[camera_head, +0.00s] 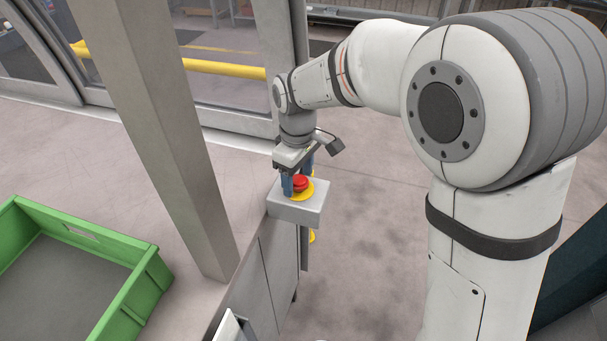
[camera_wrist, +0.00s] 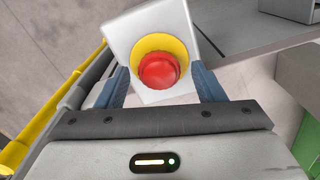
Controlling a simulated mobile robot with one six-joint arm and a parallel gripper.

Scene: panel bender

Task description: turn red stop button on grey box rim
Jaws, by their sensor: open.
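The red stop button (camera_head: 301,184) sits on a yellow ring (camera_head: 308,194) on top of a small grey box (camera_head: 297,209). In the wrist view the red button (camera_wrist: 159,71) shows from above, with the yellow ring (camera_wrist: 166,45) around it and the white-grey box top (camera_wrist: 125,27) beneath. My gripper (camera_head: 297,179) is at the box, pointing down. Its blue fingers stand apart, one on each side of the button, in the wrist view (camera_wrist: 160,84). A gap shows between the fingers and the button. Whether the fingertips touch the box top I cannot tell.
A grey post (camera_head: 165,130) rises left of the box. An open green crate (camera_head: 140,290) is at lower left. A yellow rail (camera_head: 215,68) runs behind the glass doors at the back. The floor right of the box is clear.

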